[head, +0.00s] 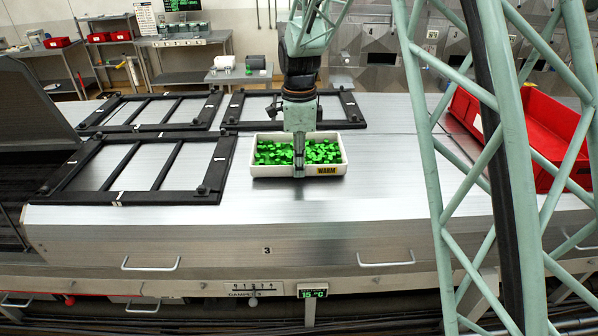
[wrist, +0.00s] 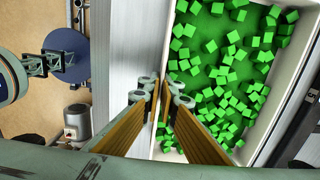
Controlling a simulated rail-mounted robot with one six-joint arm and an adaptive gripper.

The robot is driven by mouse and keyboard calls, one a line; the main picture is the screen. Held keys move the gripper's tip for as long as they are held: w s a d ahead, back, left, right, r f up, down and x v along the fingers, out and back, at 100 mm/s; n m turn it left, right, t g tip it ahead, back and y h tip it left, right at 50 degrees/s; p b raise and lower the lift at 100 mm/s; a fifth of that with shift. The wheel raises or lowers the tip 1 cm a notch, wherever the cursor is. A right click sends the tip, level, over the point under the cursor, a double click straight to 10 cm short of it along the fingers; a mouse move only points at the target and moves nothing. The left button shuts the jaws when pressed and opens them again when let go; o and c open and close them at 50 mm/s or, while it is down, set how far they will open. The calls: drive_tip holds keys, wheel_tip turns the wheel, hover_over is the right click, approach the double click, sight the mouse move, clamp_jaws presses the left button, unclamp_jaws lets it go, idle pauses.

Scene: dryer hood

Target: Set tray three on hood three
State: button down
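A white tray (head: 337,169) holding many green cubes, with a yellow "WARM" label on its front wall, is level over the bare metal top of the hood (head: 400,200) marked "3". I cannot tell whether it rests on the metal or hangs just above it. My gripper (head: 299,170) points down at the middle of the tray's front wall. In the wrist view my fingertips (wrist: 164,92) are close together, one on each side of the tray wall, gripping it. The tray's white rim (wrist: 288,105) also shows there, with the green cubes inside. The tray's underside is hidden.
Black frames lie on the metal top at front left (head: 92,197), back left (head: 86,127) and back right (head: 352,110). A red bin (head: 537,120) stands at right, partly behind my green lattice structure. Front handles (head: 150,268) and a "15 °C" display (head: 313,293) are below. Bare metal lies right of the tray.

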drive_tip(key=shift+f, duration=0.65)
drive_tip(key=shift+f, duration=0.15)
drive_tip(key=c, duration=2.9)
unclamp_jaws()
drive_tip(key=r+b, duration=0.1)
drive_tip(key=r, duration=1.1)
drive_tip(key=shift+s+r, duration=0.15)
drive_tip(key=shift+s, duration=0.05)
